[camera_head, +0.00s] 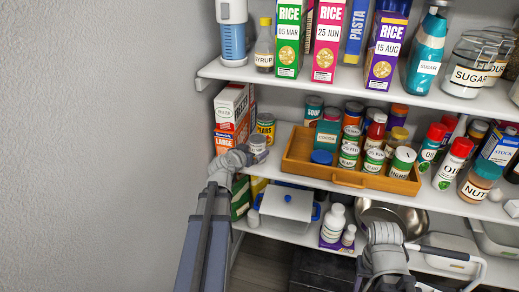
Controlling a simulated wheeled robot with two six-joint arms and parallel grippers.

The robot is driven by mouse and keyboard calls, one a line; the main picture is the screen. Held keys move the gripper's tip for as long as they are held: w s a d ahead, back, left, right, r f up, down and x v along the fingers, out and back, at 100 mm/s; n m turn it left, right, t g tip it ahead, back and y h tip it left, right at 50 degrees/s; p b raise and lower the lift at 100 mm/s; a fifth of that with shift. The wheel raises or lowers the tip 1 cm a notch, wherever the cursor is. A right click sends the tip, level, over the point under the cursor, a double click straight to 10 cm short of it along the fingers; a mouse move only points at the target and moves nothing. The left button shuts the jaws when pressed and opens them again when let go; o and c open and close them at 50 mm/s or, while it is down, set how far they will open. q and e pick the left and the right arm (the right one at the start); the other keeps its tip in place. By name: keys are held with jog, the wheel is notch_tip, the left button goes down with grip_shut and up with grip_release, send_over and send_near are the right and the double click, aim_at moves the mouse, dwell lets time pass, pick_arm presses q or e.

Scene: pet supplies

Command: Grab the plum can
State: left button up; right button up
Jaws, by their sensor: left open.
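A small can (258,143) with a pale top stands at the left end of the middle shelf; its label is too small to read, so I cannot tell if it is the plum can.
Orange and white boxes (229,121) stand left of the cans. A wooden tray (348,177) of jars is to the right. The upper shelf (330,88) runs above. Bare shelf shows between the cans and tray.

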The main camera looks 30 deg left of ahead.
pick_arm(q)
jog(key=shift+b+x, duration=1.5)
jog(key=shift+x, duration=2.5)
jog(key=shift+s+d, duration=0.1)
jog(key=shift+c, duration=0.2)
grip_shut()
notch_tip(320, 180, up, 10)
jog(key=p, duration=1)
